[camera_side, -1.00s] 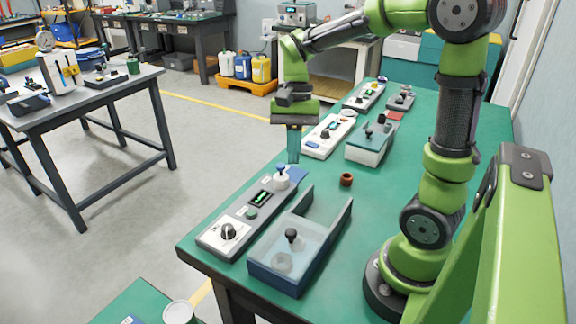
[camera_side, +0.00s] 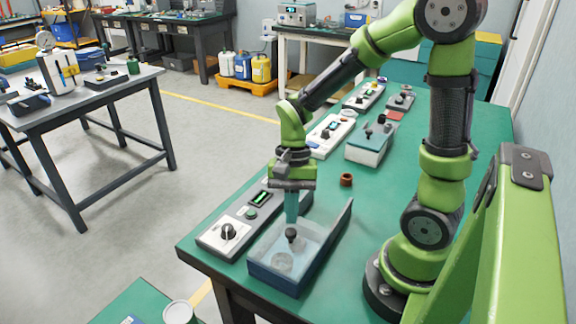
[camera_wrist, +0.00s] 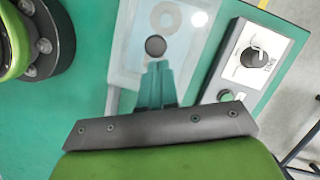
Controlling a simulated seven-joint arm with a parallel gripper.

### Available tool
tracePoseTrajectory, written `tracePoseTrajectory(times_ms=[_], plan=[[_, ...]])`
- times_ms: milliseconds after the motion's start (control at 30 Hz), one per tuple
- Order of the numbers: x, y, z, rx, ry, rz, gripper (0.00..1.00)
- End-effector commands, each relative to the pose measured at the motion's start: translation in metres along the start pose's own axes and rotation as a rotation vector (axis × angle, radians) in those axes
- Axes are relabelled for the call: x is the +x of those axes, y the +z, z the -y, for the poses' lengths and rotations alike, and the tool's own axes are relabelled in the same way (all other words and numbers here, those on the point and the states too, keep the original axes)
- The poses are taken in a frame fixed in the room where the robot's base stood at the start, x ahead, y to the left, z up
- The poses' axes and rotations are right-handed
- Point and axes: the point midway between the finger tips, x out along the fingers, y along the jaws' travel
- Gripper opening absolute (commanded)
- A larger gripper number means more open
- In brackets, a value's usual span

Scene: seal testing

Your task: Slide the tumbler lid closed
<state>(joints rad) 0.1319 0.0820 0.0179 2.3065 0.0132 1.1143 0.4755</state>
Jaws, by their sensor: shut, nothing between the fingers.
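A blue box (camera_side: 272,278) with raised side rails stands at the near end of the green bench. A translucent lid (camera_side: 262,246) with a black knob (camera_side: 291,235) covers its near part; a pale ring shows through it. My gripper (camera_side: 291,220) is shut and empty, fingers pointing down, just on the far side of the knob. In the wrist view the shut fingertips (camera_wrist: 155,68) are close below the knob (camera_wrist: 155,46) in the picture. I cannot tell whether they touch it.
A grey control unit (camera_side: 228,234) with a dial lies close along the box's left side. A brown ring (camera_side: 346,180) sits on the bench beyond the box. Several devices, including a teal-topped box (camera_side: 370,143), stand farther back.

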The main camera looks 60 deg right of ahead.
Motion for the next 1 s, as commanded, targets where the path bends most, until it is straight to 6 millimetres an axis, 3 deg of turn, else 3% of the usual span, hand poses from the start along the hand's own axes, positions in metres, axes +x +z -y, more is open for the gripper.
tracePoseTrajectory(times_ms=[300, 500, 767, 1000], plan=[[0.0, 0.001, 0.0, -0.001, 0.0, 0.0, 0.0], [0.007, 0.018, 0.005, -0.006, 0.002, 0.0, 0.0], [0.009, 0.021, 0.004, -0.001, 0.007, 0.008, 0.0], [0.002, 0.006, 0.005, 0.002, 0.004, 0.006, 0.0]])
